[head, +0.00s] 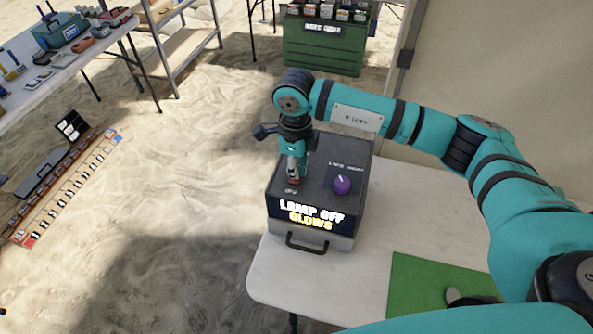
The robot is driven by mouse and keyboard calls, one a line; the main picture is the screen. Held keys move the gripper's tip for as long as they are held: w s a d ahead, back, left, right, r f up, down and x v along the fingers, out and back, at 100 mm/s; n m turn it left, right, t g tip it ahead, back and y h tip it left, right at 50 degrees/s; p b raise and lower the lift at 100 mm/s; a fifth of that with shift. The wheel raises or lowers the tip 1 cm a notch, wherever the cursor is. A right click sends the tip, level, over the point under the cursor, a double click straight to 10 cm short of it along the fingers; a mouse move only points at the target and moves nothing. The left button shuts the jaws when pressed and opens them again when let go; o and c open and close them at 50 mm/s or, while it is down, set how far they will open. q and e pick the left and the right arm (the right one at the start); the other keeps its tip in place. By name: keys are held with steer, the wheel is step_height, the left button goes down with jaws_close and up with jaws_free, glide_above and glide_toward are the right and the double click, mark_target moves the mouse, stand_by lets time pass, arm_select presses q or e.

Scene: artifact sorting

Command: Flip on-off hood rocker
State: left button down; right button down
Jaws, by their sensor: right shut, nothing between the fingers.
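The hood (318,196) is a dark box on the white table. Its front carries the lit words "LAMP OFF" and "GLOWS" above a black handle (307,243). A purple knob (342,184) sits on the right of its top. My right gripper (293,182) points down over the left part of the top, its fingers shut with nothing between them. Its tips are at or just above a small marked spot where the rocker may be. The rocker itself is hidden or too small to make out.
The white table (420,215) has free room right of the hood. A green mat (430,285) with a grey oval object (453,295) lies at the front right. A green crate (322,48) stands behind. A long segmented strip (70,190) lies on the sand at left.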

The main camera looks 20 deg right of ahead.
steer(key=shift+r, duration=0.1)
steer(key=shift+r+p, duration=1.6)
steer(key=shift+r, duration=1.9)
steer(key=shift+f, duration=0.1)
